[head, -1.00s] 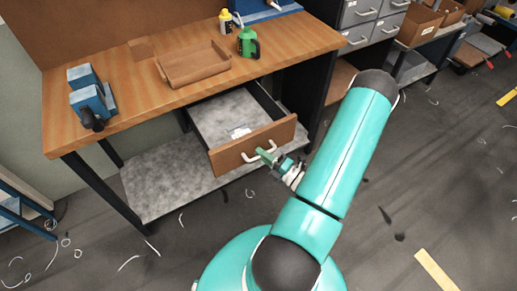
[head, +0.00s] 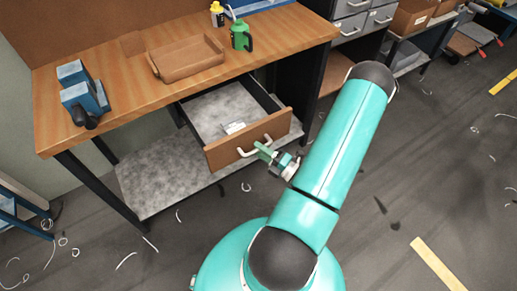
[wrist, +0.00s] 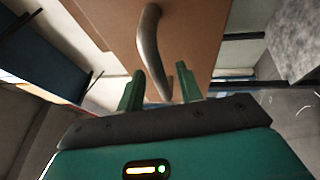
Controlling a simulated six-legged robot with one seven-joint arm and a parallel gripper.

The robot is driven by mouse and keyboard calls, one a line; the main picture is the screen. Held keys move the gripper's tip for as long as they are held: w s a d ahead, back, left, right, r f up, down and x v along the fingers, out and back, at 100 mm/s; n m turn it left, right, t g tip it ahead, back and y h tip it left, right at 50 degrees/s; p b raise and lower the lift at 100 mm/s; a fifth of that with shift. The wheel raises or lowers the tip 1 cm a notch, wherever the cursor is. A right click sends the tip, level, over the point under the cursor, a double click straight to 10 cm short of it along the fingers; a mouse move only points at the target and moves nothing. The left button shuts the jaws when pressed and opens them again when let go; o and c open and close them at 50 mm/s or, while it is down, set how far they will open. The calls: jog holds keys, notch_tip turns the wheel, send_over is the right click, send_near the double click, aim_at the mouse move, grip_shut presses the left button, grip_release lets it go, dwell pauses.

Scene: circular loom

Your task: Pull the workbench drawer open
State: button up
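The workbench drawer (head: 225,151) has a brown front and stands well out from under the wooden bench top, with its grey inside showing. A small pale item (head: 234,128) lies in it. The drawer's pale curved handle (head: 246,153) also shows in the wrist view (wrist: 149,38). My gripper (head: 264,152) is at the handle's right part. In the wrist view its two green fingers (wrist: 159,90) are apart, with the handle's lower end between them and gaps visible on both sides. Whether a finger touches the handle is unclear.
The bench top (head: 120,112) holds a blue vise (head: 83,95), a brown tray (head: 187,60), a green can (head: 240,37) and a yellow bottle (head: 217,14). A grey lower shelf (head: 150,190) lies beneath. Grey cabinets (head: 352,25) stand right. Floor in front is clear apart from thin scraps.

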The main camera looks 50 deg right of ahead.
jog(key=v, duration=1.2)
jog(key=shift+s, duration=0.4)
jog(key=w+a+r+n+g+y, duration=0.55)
jog(key=a+r+n+g, duration=0.2)
jog(key=n, duration=0.55)
jog(key=w+a+r+n+g+y, duration=0.4)
jog(key=w+a+r+n+g, duration=0.4)
jog(key=n, duration=0.6)
jog(key=s+a+r+n+h, duration=0.1)
jog(key=a+r+n+h, duration=0.5)
jog(key=r+n, duration=0.3)
jog(key=s+a+r+n+t+h, duration=0.1)
jog(key=a+r+n+h, duration=0.5)
jog(key=r+n, duration=0.4)
jog(key=a+n, duration=0.1)
jog(key=n, duration=0.4)
jog(key=shift+s+r+n, duration=0.25)
jog(key=shift+r+n, duration=0.05)
jog(key=shift+n, duration=0.1)
